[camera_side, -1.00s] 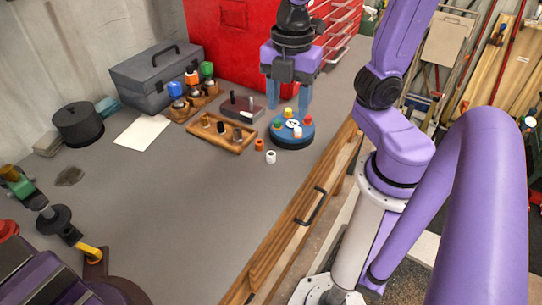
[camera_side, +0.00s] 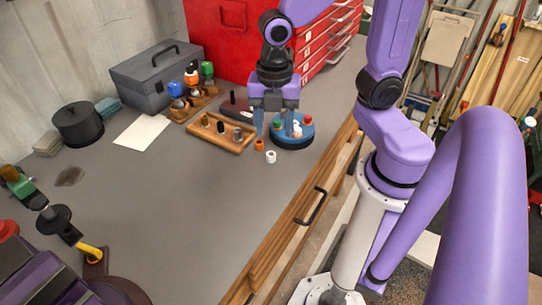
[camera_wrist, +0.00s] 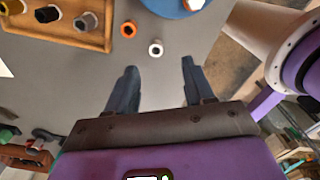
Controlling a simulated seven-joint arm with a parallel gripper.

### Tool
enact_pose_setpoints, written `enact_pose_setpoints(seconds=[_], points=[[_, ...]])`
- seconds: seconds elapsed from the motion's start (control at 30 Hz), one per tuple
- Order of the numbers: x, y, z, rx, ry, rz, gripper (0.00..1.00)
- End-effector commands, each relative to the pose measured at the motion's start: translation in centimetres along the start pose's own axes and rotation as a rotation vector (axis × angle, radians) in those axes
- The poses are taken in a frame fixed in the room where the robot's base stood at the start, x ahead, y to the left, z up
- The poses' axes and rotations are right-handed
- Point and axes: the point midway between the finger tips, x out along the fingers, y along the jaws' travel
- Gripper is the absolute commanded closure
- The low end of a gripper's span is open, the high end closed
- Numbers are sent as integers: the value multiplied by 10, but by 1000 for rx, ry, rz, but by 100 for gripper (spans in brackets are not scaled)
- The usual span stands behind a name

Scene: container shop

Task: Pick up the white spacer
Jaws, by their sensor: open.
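The white spacer (camera_side: 271,157), a small ring with a dark hole, stands on the grey bench in front of the blue round stand. It also shows in the wrist view (camera_wrist: 156,48), just beyond the fingertips and between their lines. My gripper (camera_side: 273,122) is open and empty, pointing down above the bench behind the spacer in the side view. In the wrist view my gripper (camera_wrist: 159,66) has its two dark fingers spread apart, touching nothing.
An orange spacer (camera_side: 259,145) stands close to the white one. The blue round stand (camera_side: 293,144) holds several small pieces, one of them white. A wooden tray (camera_side: 208,145) with dark pegs lies to the left. The bench in front is clear.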

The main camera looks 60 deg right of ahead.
Motion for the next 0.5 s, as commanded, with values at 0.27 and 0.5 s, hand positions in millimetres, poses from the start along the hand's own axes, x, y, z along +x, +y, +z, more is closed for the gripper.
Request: enact_pose_setpoints(seconds=[0.27, 0.5], points=[[22, 0, 0, 1, 0, -1, 47], [41, 3, -1, 1, -2, -5, 47]])
